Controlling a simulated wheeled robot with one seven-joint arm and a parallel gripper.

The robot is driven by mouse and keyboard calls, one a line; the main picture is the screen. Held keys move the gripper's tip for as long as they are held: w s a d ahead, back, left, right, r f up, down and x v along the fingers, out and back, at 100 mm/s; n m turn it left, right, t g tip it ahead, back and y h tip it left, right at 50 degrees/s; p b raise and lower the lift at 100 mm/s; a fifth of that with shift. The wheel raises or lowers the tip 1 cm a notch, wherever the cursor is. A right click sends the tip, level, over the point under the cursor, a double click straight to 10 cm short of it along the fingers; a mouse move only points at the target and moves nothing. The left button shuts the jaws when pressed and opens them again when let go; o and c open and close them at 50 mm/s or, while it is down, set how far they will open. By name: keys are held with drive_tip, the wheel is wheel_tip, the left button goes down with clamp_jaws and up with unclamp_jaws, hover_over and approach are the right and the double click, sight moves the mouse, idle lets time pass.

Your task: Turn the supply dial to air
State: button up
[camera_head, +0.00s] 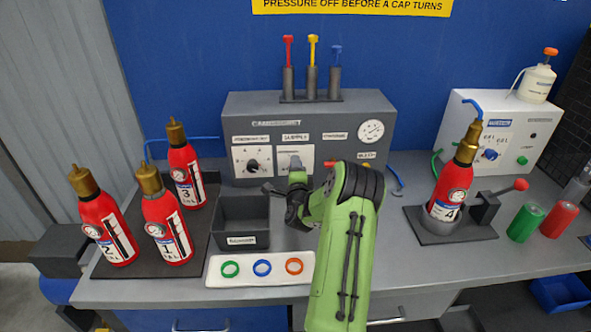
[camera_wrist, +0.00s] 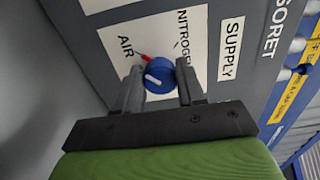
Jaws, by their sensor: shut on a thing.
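The supply dial (camera_wrist: 159,75) is a small blue knob with a white bar and a red pointer tip, on a white plate (camera_wrist: 155,30) of the grey panel. In the wrist view the red tip points up and left, toward the AIR label (camera_wrist: 126,46) and away from the NITROGEN label (camera_wrist: 184,32). My gripper (camera_wrist: 159,68) is shut on the dial, one finger on each side. In the head view my gripper (camera_head: 296,165) is at the supply plate (camera_head: 307,152) and hides the dial.
The grey console (camera_head: 240,112) carries another dial (camera_head: 253,165) and a gauge (camera_head: 371,130). Red extinguishers (camera_head: 112,228) stand at left, and one (camera_head: 455,185) stands in a holder at right. A dark bin (camera_head: 241,212) and a white ring tray (camera_head: 214,271) lie near my arm.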

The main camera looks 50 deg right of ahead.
idle(0.5)
drive_tip(key=o, duration=1)
drive_tip(key=shift+o, duration=0.2)
drive_tip(key=shift+s+a, duration=0.1)
drive_tip(key=b+v, duration=1.1)
drive_tip(key=v, duration=0.4)
drive_tip(key=shift+s+a, duration=0.2)
drive_tip(key=shift+f, duration=0.1)
